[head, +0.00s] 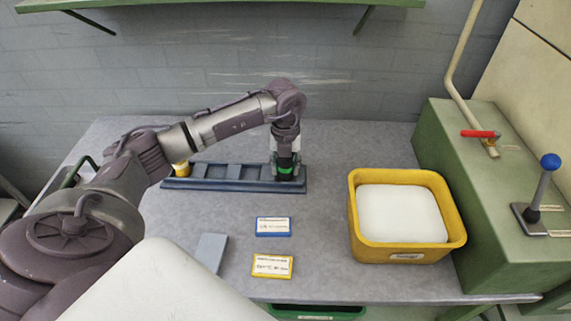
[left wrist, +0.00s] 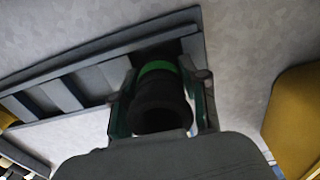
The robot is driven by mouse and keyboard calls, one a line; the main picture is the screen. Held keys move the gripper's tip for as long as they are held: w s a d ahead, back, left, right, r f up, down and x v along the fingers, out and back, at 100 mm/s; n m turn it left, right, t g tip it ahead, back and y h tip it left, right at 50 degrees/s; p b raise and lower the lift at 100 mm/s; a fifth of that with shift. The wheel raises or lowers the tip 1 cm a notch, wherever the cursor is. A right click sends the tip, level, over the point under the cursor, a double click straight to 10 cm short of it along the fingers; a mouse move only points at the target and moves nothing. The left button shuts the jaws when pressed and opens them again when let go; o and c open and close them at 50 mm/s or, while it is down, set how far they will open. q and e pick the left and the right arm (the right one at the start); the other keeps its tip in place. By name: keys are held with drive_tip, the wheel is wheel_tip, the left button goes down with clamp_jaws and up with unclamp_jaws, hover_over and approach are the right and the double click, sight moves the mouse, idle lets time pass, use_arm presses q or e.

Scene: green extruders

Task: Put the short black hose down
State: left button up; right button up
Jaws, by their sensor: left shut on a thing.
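The short black hose (left wrist: 160,108), with a green band around it, is between the fingers of my left gripper (left wrist: 160,95). In the head view my left gripper (head: 286,168) points down over the right end compartment of the dark blue rack (head: 215,186), and the hose (head: 285,172) shows there in part. The gripper is shut on the hose. The hose looks upright, at or just above the compartment; whether it touches the bottom is hidden. My right gripper is not in view.
A yellow bin (head: 455,243) with a white block stands right of the rack. A blue-edged card (head: 274,227) and a yellow-edged card (head: 272,266) lie in front. A yellow piece (head: 181,169) stands at the rack's left end. A green machine (head: 480,190) borders the table's right.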

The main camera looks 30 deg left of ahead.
use_arm(q)
drive_tip(key=o, duration=0.8)
drive_tip(key=shift+f, duration=0.15)
drive_tip(key=shift+c, duration=0.2)
drive_tip(key=o, duration=0.4)
drive_tip(key=shift+o, duration=0.2)
drive_tip(key=shift+r, duration=0.3)
drive_tip(key=shift+w+r, duration=0.1)
drive_tip(key=shift+r, duration=0.2)
wheel_tip(320, 180, up, 11)
drive_tip(key=b, duration=0.2)
drive_tip(key=shift+r, duration=0.15)
